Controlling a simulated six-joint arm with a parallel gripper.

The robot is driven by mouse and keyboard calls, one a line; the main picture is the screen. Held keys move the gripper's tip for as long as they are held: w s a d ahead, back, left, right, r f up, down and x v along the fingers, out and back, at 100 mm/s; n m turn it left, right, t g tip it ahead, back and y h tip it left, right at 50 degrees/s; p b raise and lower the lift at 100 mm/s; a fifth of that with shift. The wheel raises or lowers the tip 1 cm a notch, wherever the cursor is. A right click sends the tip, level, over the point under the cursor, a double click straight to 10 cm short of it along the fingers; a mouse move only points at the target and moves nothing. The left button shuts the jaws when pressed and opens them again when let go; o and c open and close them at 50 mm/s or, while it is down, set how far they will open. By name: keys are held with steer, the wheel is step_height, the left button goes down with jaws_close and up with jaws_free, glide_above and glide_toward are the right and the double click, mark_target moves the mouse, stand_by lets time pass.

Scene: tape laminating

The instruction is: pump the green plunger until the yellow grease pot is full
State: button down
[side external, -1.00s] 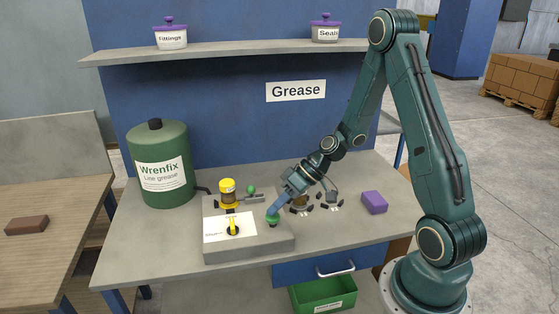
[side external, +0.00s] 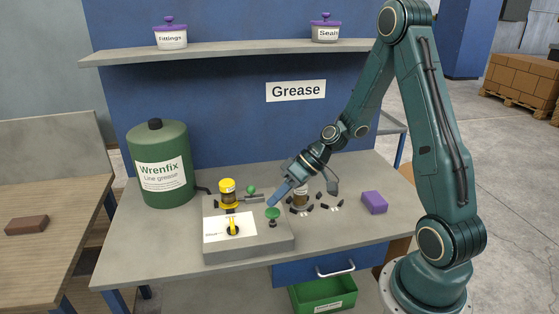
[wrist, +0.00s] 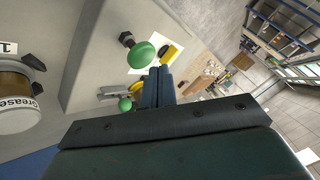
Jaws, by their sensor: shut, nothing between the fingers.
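The green plunger (side external: 272,212) is a mushroom knob on a short dark stem, standing raised at the right of the grey block. It also shows in the wrist view (wrist: 140,54). My gripper (side external: 273,201) is shut and empty, its fingertips just above the plunger, seemingly clear of it. The fingers also show in the wrist view (wrist: 158,82), beside the knob in the picture. The yellow grease pot (side external: 227,192) stands upright at the back left of the block, with a yellow cap and a brownish middle. I cannot tell its fill level exactly.
The grey block (side external: 250,248) carries a yellow lever (side external: 233,228) and a second green knob (side external: 251,189) beside the pot. A green Wrenfix drum (side external: 160,165) stands left. A jar (side external: 301,197) with dark pieces around it and a purple block (side external: 374,202) lie right.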

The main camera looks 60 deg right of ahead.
mark_target(277, 213)
steer(key=shift+r, duration=0.15)
steer(key=shift+r, duration=2.35)
steer(key=shift+s+a+r, duration=0.2)
steer(key=shift+a+r, duration=0.15)
steer(key=s+a+r+h, duration=0.2)
steer(key=s+r, duration=0.4)
steer(key=s, duration=0.3)
steer(key=s+a+r+m+h, duration=0.1)
steer(key=s+a+r+h, duration=0.2)
steer(key=s, duration=0.7)
steer(key=shift+r+h, duration=1.1)
steer(key=shift+r, duration=0.9)
steer(key=shift+w, duration=0.15)
